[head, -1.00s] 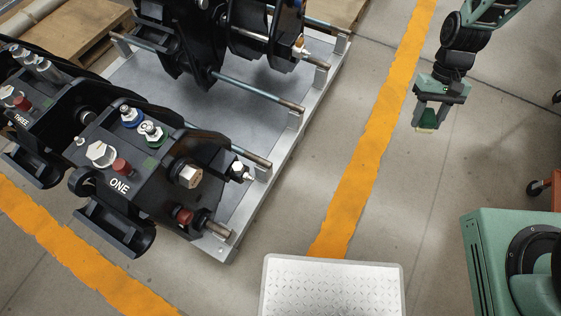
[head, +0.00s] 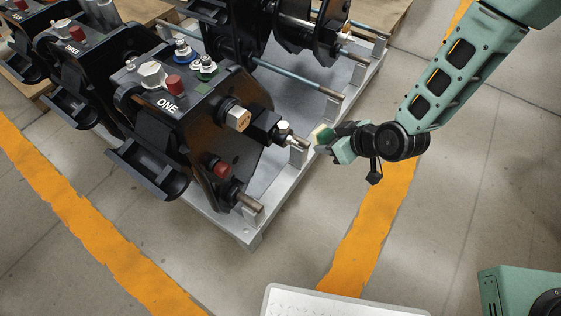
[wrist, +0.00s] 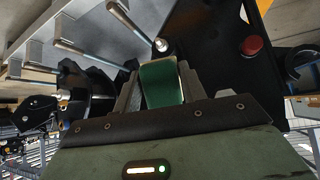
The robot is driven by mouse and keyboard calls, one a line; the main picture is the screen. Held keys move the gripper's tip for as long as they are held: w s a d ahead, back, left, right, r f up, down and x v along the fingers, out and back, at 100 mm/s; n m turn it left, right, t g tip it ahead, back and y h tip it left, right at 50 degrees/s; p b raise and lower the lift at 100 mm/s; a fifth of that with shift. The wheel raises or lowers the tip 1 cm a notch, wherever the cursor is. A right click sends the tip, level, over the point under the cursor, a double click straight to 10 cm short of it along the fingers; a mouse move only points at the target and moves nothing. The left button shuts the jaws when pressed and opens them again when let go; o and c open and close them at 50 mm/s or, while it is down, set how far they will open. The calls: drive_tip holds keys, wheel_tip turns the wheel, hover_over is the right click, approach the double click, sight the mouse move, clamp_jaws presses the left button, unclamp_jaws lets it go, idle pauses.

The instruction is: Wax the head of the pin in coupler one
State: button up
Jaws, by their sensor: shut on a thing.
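Coupler one (head: 185,125) is a black housing marked ONE, at the left middle of the head view. On its side facing me are a brass-coloured hex head (head: 238,118), a red cap (head: 221,169) and a short black block with a bright steel pin end (head: 296,141). My gripper (head: 336,143) is shut on a green block with a pale yellow face (head: 321,134). The block is just right of that pin end, apparently with a small gap. In the wrist view the green block (wrist: 161,84) sits between the fingers, with a round metal end (wrist: 161,45) just beyond it.
Coupler one stands on a grey metal pallet (head: 262,222) with upright brackets and steel rods (head: 300,80). More black couplers (head: 20,50) stand behind and left. A pale step plate (head: 335,303) lies at the front.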

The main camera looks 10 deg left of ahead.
drive_tip(key=s+a+n+y+b, duration=0.2)
drive_tip(key=s+a+y+b, duration=0.15)
drive_tip(key=a, duration=0.45)
drive_tip(key=y+b, duration=0.1)
drive_tip(key=y, duration=0.1)
approach(240, 131)
wheel_tip(240, 131, down, 3)
drive_tip(key=d, duration=0.2)
drive_tip(key=shift+n, duration=0.4)
drive_tip(key=shift+w+a+r, duration=0.1)
drive_tip(key=shift+w+a, duration=0.1)
drive_tip(key=shift+a, duration=0.75)
drive_tip(key=shift+w+a+r, duration=0.1)
drive_tip(key=shift+w+a, duration=0.15)
drive_tip(key=shift+a, duration=0.65)
drive_tip(key=shift+w+a+r, duration=0.1)
drive_tip(key=shift+w+a, duration=0.1)
drive_tip(key=shift+a, duration=0.75)
drive_tip(key=shift+w+a+b, duration=0.3)
drive_tip(key=shift+w+a, duration=0.05)
drive_tip(key=shift+a, duration=0.5)
drive_tip(key=w, duration=0.1)
drive_tip(key=w+d, duration=0.1)
drive_tip(key=w, duration=0.1)
drive_tip(key=shift+w+d, duration=0.25)
drive_tip(key=shift+w, duration=0.05)
